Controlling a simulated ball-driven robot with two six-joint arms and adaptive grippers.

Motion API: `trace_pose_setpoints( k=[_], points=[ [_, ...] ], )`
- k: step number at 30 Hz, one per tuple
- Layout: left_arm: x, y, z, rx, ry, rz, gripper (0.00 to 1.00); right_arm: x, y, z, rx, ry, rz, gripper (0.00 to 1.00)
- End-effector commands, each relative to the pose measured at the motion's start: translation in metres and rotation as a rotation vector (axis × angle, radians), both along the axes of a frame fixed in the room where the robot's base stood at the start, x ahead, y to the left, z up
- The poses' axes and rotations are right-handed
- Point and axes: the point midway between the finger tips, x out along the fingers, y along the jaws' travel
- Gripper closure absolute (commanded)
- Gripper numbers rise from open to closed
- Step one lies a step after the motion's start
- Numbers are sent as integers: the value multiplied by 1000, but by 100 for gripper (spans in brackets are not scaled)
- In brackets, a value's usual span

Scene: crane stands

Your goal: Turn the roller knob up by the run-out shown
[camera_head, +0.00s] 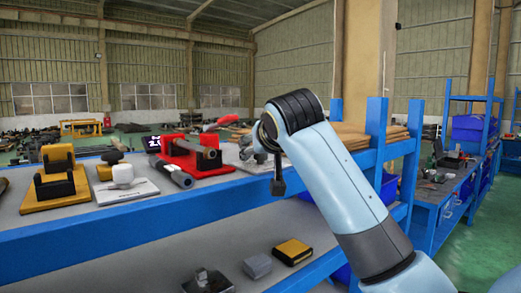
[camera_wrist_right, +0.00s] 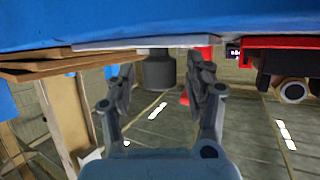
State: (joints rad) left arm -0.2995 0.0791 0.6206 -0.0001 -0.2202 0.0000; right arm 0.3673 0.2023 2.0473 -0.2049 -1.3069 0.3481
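A red stand (camera_head: 190,158) holds dark rollers on the blue shelf; it also shows at the right of the upside-down right wrist view (camera_wrist_right: 285,42). A small dark display (camera_head: 151,143) with light marks stands at its left; I cannot read it. A grey cylindrical knob (camera_wrist_right: 159,70) on a pale plate (camera_wrist_right: 150,41) shows between the fingers of my right gripper (camera_wrist_right: 163,82). The fingers are spread and appear apart from it. In the head view my right gripper (camera_head: 275,165) points down over the shelf right of the red stand, hiding part of that plate. My left gripper is not seen.
A yellow-and-black stand (camera_head: 55,188) and a white knob (camera_head: 122,173) on a plate stand at the left. Brown boards (camera_head: 350,137) lie right of my arm. A yellow-and-black block (camera_head: 292,251) and a grey block (camera_head: 257,266) lie on the lower shelf.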

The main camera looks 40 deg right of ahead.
Motion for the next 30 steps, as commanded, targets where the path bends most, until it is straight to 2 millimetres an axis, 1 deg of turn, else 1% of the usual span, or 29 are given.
trace_pose_setpoints(
  k=[5, 8, 11, 18, 21, 25, 30],
  points=[
    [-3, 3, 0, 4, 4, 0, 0, -1, 1, 0, 0, 0, 0, 47],
    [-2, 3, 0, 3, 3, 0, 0, -9, 4, 4, 0, 0, 1, 47],
    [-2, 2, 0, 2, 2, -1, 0, -24, 10, 11, 0, -3, 1, 47],
    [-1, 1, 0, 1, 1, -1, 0, -70, 29, 32, 3, -3, 2, 47],
    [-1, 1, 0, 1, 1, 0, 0, -86, 35, 38, 3, -3, 0, 47],
    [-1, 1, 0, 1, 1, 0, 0, -98, 39, 44, 2, -1, 0, 47],
    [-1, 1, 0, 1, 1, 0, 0, -104, 41, 46, 0, 0, 0, 47]
  ],
)
